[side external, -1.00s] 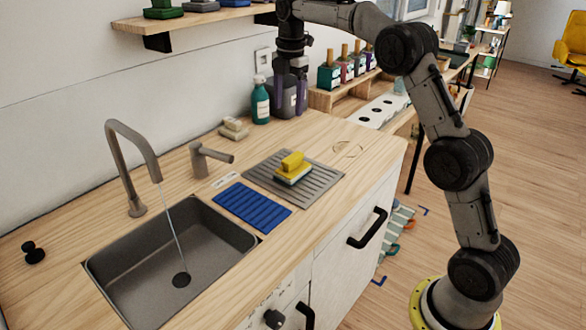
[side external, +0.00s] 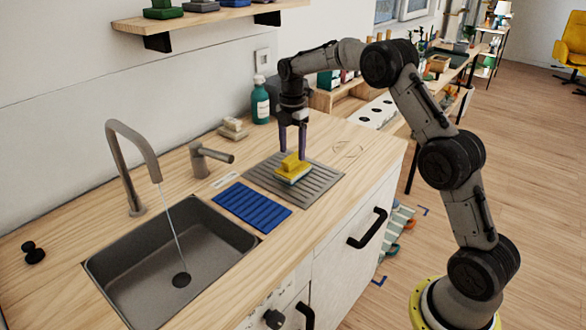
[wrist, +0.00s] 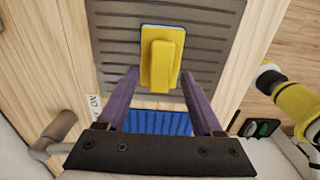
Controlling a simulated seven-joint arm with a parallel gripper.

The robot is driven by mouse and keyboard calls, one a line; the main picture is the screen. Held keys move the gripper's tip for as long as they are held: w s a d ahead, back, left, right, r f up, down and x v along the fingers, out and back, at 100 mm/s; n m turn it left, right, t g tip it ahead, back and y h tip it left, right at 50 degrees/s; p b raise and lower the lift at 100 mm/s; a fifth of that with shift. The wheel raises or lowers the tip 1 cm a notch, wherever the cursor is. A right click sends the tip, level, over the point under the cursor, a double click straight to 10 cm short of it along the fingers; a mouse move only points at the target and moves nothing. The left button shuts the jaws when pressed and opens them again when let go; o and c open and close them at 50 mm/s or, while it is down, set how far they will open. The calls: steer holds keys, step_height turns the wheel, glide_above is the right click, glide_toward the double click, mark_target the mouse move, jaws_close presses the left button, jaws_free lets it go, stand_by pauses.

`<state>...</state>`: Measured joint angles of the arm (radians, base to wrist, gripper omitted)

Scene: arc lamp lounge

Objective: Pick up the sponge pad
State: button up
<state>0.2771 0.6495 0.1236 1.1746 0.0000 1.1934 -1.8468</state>
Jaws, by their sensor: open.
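The sponge pad (side external: 292,169) is yellow with a raised yellow grip on top and a pale layer below. It rests on the grey ridged drain board (side external: 325,179) beside the sink. In the wrist view the sponge pad (wrist: 161,60) lies just beyond the fingertips, roughly centred between them. My gripper (side external: 292,150) points down over the board, close to the sponge pad at its far side. In the wrist view my gripper (wrist: 160,73) is open, its purple fingers spread apart with nothing between the tips. I cannot tell the exact height gap.
A blue ribbed mat (side external: 251,207) lies between the board and the sink (side external: 150,275) with running water. A small tap (side external: 210,157) stands left of the board. A teal bottle (side external: 260,103) and stacked pale blocks (side external: 232,129) stand behind near the wall.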

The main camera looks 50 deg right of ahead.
mark_target(293, 156)
steer(key=shift+d+f, duration=0.15)
steer(key=shift+f, duration=1.7)
jaws_close()
